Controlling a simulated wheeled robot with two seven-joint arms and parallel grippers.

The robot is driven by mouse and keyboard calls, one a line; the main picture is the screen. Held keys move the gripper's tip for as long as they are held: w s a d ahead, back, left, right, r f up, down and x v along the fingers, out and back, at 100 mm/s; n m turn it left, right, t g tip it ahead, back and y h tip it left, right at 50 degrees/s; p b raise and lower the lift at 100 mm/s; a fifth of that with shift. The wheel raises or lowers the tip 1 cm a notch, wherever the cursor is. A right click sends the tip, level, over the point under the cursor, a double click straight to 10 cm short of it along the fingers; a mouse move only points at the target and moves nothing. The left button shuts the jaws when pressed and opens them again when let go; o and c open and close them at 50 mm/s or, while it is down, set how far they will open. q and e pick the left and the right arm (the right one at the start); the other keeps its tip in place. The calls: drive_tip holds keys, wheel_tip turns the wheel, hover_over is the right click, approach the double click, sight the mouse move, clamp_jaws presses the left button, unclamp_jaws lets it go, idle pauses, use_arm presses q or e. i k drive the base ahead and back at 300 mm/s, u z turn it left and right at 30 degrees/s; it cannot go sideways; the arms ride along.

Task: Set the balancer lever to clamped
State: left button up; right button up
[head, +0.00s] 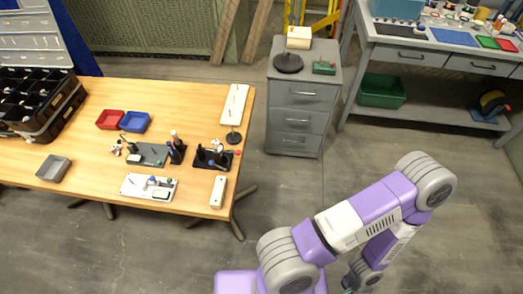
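On the wooden table (100,185), a small black-based device (213,158) stands near the right edge, with dark posts, pale and blue parts and a small red tip at its right. It may be the balancer; its lever and the lever's setting are too small to tell. A grey plate with small fittings (150,154) and a white plate with small knobs (148,187) lie to its left. Neither gripper shows.
Red (110,120) and blue (134,122) trays, a grey bin (54,169) and a black crate (62,112) share the table. A grey drawer cabinet (300,105) stands to its right, and a workbench (440,50) farther right. The floor in front is clear.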

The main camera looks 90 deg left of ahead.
sight(211, 162)
drive_tip(key=z, duration=0.35)
drive_tip(key=k, duration=2.15)
drive_tip(key=u, duration=0.1)
